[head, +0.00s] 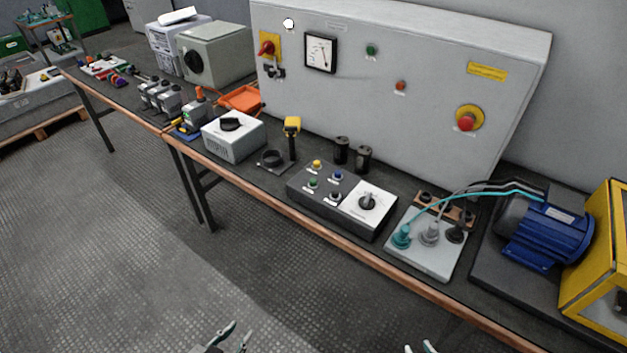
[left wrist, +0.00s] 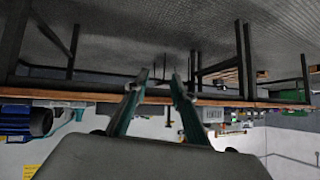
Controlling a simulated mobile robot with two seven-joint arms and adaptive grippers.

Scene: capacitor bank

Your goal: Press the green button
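A green button (head: 371,50) sits on the upright face of the grey cabinet (head: 440,60). Another green button (head: 313,183) sits on the dark push-button box (head: 325,203) on the bench, beside yellow, blue and dark buttons. My left gripper (head: 234,338) is low at the bottom edge of the head view, in front of and below the bench, away from both green buttons. In the left wrist view its fingers (left wrist: 160,78) are apart with nothing between them. My right gripper (head: 421,347) shows only its fingertips at the bottom edge; they are apart, and the rest is cut off.
The bench has a wooden front edge (head: 270,200). A red emergency button (head: 466,122) is on the cabinet. Floor before the bench is clear.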

